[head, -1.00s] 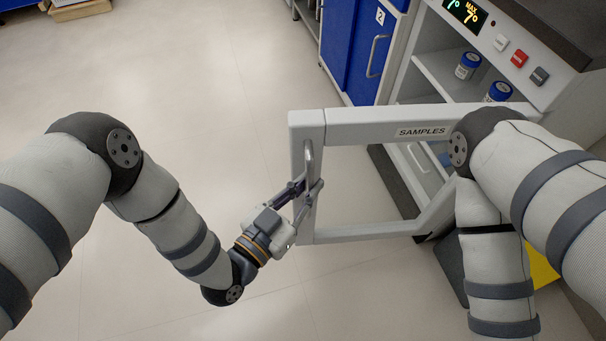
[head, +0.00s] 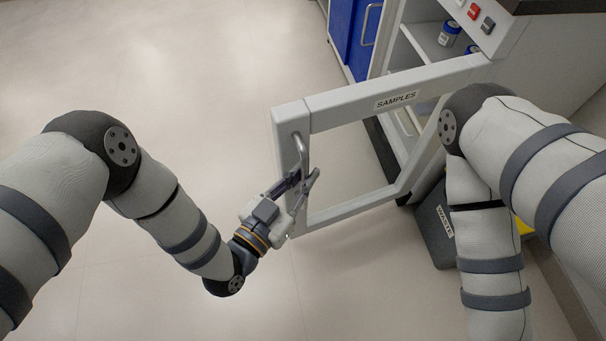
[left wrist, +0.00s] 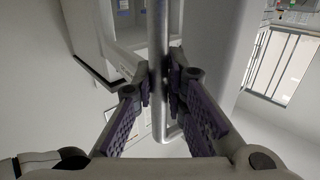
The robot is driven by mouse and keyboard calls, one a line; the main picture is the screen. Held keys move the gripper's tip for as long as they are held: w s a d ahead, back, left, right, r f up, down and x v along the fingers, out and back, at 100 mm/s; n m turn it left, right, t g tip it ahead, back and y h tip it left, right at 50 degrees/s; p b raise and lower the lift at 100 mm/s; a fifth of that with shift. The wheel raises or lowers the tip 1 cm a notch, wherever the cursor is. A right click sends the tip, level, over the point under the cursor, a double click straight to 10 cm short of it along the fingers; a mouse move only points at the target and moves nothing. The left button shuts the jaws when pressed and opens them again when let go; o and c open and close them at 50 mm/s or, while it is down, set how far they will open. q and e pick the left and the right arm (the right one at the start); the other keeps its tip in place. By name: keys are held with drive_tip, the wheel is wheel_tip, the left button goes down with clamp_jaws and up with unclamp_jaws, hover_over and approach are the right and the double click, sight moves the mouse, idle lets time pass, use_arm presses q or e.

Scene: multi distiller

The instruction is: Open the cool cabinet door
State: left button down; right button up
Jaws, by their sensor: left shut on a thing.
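The cool cabinet door (head: 345,104) is a pale grey frame with a clear middle and a SAMPLES label. It stands wide open, swung out from the cabinet (head: 425,68) at right. Its metal bar handle (head: 303,152) is on the free edge, at the left. My left gripper (head: 303,183) is shut on the handle near its lower part. In the left wrist view the bar (left wrist: 158,60) runs between the purple-padded fingers (left wrist: 160,92). My right arm crosses in front of the door's hinge side at right; its gripper is out of view.
Blue-lidded jars (head: 449,33) stand on the shelf inside the cabinet. A blue cupboard (head: 352,35) is behind the door. A dark WASTE bin (head: 436,225) stands on the floor beside my right arm. The floor (head: 170,70) at left is clear.

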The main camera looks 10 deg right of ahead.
use_arm(q)
drive_tip(key=shift+s+d+r, duration=0.1)
drive_tip(key=shift+d+r, duration=0.25)
drive_tip(key=shift+r, duration=0.2)
use_arm(e)
drive_tip(key=shift+s+d, duration=0.1)
drive_tip(key=shift+s, duration=0.15)
use_arm(q)
drive_tip(key=c, duration=1.6)
unclamp_jaws()
drive_tip(key=shift+s+f, duration=0.1)
drive_tip(key=shift+f, duration=0.1)
use_arm(e)
drive_tip(key=shift+d, duration=0.1)
